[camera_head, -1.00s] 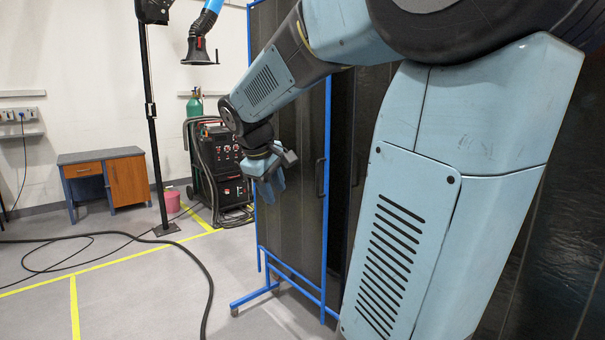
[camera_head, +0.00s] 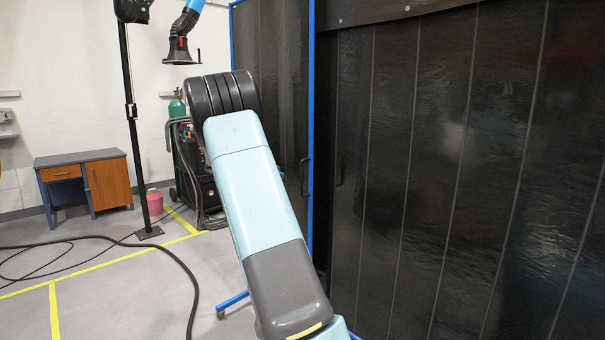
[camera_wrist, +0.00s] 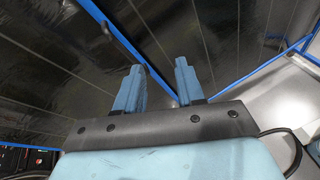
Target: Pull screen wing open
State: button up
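The screen wing (camera_head: 283,60) is a dark panel in a blue frame, left of the wide dark screen in the head view. A dark upright handle (camera_head: 304,176) sits near its right edge. A dark gap shows beside that edge lower down. My arm covers the wing's lower part. My gripper (camera_wrist: 158,80) shows only in the wrist view. Its two blue fingers are apart with nothing between them. Dark panels and a blue frame bar (camera_wrist: 130,42) lie beyond the fingers; I cannot tell how far.
The wide dark strip screen (camera_head: 450,170) fills the right side. A welding machine (camera_head: 190,165) and a black post (camera_head: 133,130) stand at left, with a desk (camera_head: 85,180) behind. A black cable (camera_head: 165,250) crosses the floor. Open floor lies at lower left.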

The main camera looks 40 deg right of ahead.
aim_at(301, 171)
jog(key=w+d+f+n+h, duration=0.4)
jog(key=w, duration=0.4)
jog(key=d, duration=0.4)
jog(key=s+d, duration=0.1)
jog(key=d, duration=0.8)
jog(key=shift+s+d+f, duration=0.15)
jog(key=shift+s+d, duration=0.1)
jog(key=shift+d, duration=0.15)
jog(key=shift+c, duration=0.2)
grip_shut()
